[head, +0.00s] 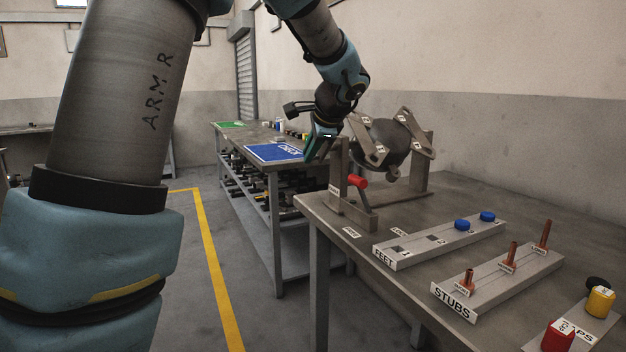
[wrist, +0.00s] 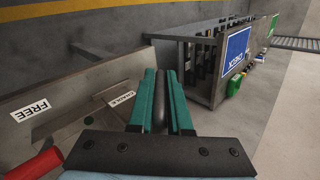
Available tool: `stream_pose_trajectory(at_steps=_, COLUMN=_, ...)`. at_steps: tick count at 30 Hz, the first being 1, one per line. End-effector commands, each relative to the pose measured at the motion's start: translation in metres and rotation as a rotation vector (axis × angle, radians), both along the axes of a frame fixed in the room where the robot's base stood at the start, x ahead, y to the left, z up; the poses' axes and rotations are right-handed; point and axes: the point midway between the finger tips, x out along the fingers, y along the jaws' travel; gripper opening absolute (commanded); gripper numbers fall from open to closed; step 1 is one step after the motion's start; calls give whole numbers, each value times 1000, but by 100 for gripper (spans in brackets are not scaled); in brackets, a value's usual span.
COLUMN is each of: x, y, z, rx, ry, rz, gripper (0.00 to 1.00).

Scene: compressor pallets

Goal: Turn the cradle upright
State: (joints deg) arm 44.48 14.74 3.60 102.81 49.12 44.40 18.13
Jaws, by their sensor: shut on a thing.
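The cradle (head: 420,165) stands at the back left of the near bench, with a dark round compressor body (head: 385,135) between its posts. The labelled grey plates on the body slant, so it looks tilted. My gripper (head: 320,145) is at the cradle's left side. In the wrist view its teal fingers (wrist: 160,98) are shut on a dark rounded bar (wrist: 160,95), apparently the cradle's handle. The bar's far end is hidden.
On the same bench are a FEET rack (head: 400,262) with blue caps, a STUBS rack (head: 500,287) with copper stubs, and red and yellow caps at the front right. A second bench with a blue mat (head: 275,152) stands behind. Yellow-lined floor at left is clear.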

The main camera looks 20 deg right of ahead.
Motion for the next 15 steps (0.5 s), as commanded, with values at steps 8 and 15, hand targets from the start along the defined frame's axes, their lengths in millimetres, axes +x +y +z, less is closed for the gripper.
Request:
stream_pose_trajectory(at_steps=8, x=3, y=-2, z=-13, rx=32, ry=-170, rz=-5, gripper=0)
stream_pose_trajectory(at_steps=15, x=4, y=-1, z=-13, rx=61, ry=-314, rz=-3, gripper=0)
